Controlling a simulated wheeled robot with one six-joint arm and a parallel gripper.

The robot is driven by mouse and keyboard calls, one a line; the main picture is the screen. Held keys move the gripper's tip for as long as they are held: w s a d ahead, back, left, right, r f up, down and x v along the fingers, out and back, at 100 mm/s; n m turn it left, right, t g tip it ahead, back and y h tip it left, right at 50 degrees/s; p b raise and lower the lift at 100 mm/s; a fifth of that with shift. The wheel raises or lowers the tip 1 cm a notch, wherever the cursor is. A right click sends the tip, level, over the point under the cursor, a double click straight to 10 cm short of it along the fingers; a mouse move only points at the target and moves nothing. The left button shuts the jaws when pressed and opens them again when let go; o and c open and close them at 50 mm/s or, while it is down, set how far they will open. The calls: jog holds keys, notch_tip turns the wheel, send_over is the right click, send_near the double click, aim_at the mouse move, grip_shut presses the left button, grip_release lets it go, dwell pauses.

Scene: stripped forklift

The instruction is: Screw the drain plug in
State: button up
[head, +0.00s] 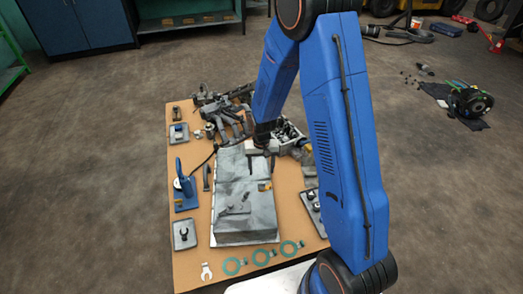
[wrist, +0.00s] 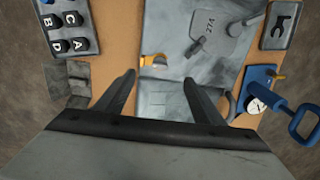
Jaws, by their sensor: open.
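A grey metal housing (head: 262,213) lies on the tan board, and it also shows in the wrist view (wrist: 165,105). A small yellow-orange piece with a dark part (head: 264,185) sits near its right edge; it also shows in the wrist view (wrist: 153,60), just beyond my fingertips. I cannot tell whether this is the drain plug or its opening. My gripper (wrist: 159,78) is open and empty, its two fingers spread above the housing. In the head view, my gripper (head: 262,150) is at the housing's far end, partly hidden by my arm.
A blue pump with a gauge (head: 184,187) stands left of the housing. A tray of lettered black caps (wrist: 70,32) is on the other side. Several metal parts (head: 230,122) crowd the far end.

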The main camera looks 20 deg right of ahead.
notch_tip(320, 180, up, 12)
jog(key=shift+r, duration=0.25)
dwell(0.3)
